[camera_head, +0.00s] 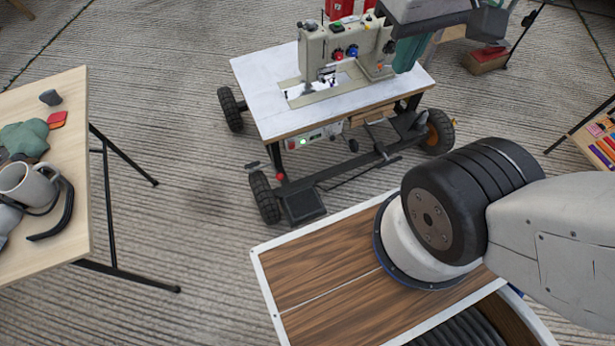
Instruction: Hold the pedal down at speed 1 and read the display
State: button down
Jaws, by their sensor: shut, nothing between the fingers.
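A sewing machine (345,48) stands on a white-topped wheeled table (270,85). Its front carries several coloured knobs or buttons. A dark flat pedal (303,206) lies low at the front of the cart, right of the front left wheel. Nothing is seen touching it. A pale control box (315,137) hangs under the table's front edge, with a small lit green spot and a red one. I cannot make out a display reading or a speed setting.
A wooden table (75,190) at the left holds a grey mug (28,184), a green cloth-like item and small things; its black legs reach toward the middle. Ribbed floor (190,215) is open between it and the cart. A red-topped box (486,60) lies at the upper right.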

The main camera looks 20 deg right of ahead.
aim_at(302, 204)
jog(key=z, duration=0.1)
jog(key=k, duration=0.65)
jog(key=u, duration=1.2)
jog(key=k, duration=1.15)
jog(key=u, duration=1)
jog(key=i, duration=1.5)
jog(key=z, duration=0.55)
jog(key=i, duration=0.8)
jog(key=z, duration=1.45)
jog(key=i, duration=0.7)
jog(key=z, duration=0.75)
